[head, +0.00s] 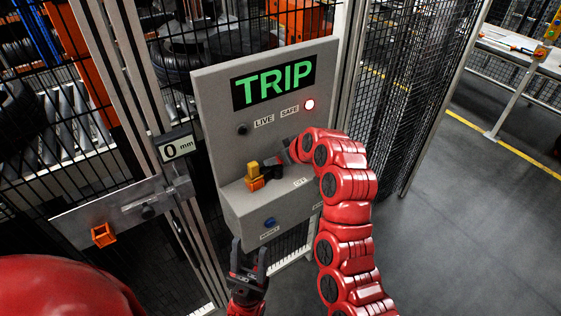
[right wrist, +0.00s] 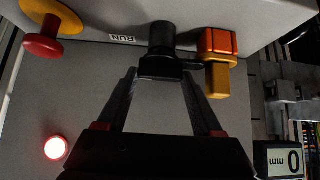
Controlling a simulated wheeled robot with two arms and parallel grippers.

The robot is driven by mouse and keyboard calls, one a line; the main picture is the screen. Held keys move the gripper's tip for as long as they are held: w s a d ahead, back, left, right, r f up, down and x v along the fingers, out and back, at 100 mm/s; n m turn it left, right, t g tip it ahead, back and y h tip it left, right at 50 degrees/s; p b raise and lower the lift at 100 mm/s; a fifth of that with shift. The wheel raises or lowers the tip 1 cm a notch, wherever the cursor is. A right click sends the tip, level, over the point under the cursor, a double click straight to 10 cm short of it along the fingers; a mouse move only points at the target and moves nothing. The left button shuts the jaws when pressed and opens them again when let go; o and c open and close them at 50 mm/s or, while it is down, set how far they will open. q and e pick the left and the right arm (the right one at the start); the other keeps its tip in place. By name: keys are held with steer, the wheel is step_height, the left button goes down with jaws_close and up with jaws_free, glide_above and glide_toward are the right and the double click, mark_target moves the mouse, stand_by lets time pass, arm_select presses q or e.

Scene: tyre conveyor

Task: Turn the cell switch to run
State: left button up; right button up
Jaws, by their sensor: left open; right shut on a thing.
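The grey control box (head: 215,130) stands at the fence with a green TRIP display (head: 273,82). The cell switch is a black knob (right wrist: 160,40) on its lower ledge, beside a RUN label (right wrist: 123,39). My right gripper (right wrist: 163,78) reaches the knob's black handle and is shut on it; the hold is partly hidden in the head view. A yellow and orange block (head: 255,177) sits close beside the knob; it also shows in the right wrist view (right wrist: 218,60). My left gripper (head: 250,256) is open and empty, below the box's front face.
A blue button (head: 269,222) is on the box front. A red mushroom button (right wrist: 43,46) stands near the knob. A 0 mm readout (head: 176,147) hangs left. Open floor lies right.

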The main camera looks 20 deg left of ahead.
steer(key=shift+m, duration=0.3)
steer(key=o, duration=1.4)
steer(key=shift+a, duration=0.1)
steer(key=shift+c, duration=0.2)
steer(key=shift+s+d+r+b, duration=0.2)
steer(key=shift+d+r+b, duration=0.15)
steer(key=shift+b, duration=0.1)
steer(key=p+v, duration=0.9)
steer(key=v, duration=0.7)
steer(key=shift+s+p, duration=0.4)
